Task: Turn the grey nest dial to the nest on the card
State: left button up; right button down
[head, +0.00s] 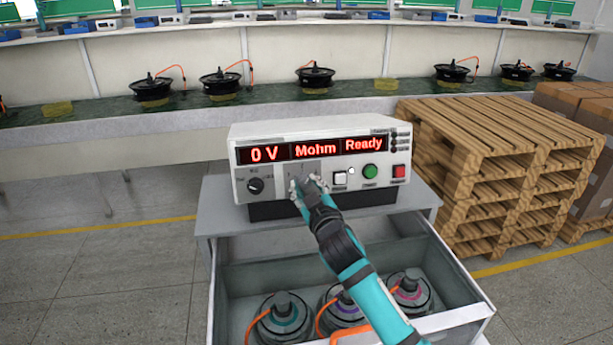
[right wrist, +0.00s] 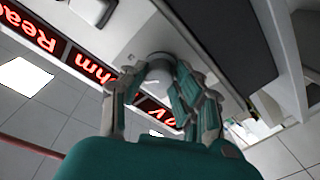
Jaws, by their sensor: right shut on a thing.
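The grey nest dial (right wrist: 158,66) is a round knob on the tester's front, between the fingertips of my right gripper (right wrist: 155,76). In the head view my right gripper (head: 308,184) is at the grey panel (head: 322,167) in the middle of the tester (head: 355,124), and it hides the dial there. The gripper is shut on the dial. The dial's pointer and marks are too small or hidden to read. I cannot make out a card in either view. My left gripper is not in view.
The red display (head: 316,150) reads 0 V, Mohm, Ready. A black knob (head: 255,185) is left of the dial; a green button (head: 370,171) and red button (head: 399,171) are right. Wooden pallets (head: 500,130) stand right.

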jog(key=n+g+p, duration=0.1)
jog(key=n+p, duration=0.4)
jog(key=n+g+y+p, duration=0.1)
jog(key=n+p, duration=0.4)
jog(key=p, duration=0.1)
jog(key=r+n+g+p, duration=0.1)
jog(key=n+p, duration=0.4)
jog(key=n, duration=0.1)
jog(key=shift+w+d+g+y+p, duration=0.1)
jog(key=shift+d+g+y+p, duration=0.1)
jog(key=shift+g+y+p, duration=0.15)
jog(key=shift+f+n+g+p, duration=0.1)
jog(key=shift+n+g+p, duration=0.15)
jog(key=shift+n+p, duration=0.7)
jog(key=shift+f+n, duration=0.1)
jog(key=shift+n, duration=0.85)
jog(key=shift+f+h, duration=0.1)
jog(key=shift+h, duration=0.45)
jog(key=c, duration=1)
grip_release()
jog(key=v, duration=1.2)
jog(key=shift+r, duration=0.2)
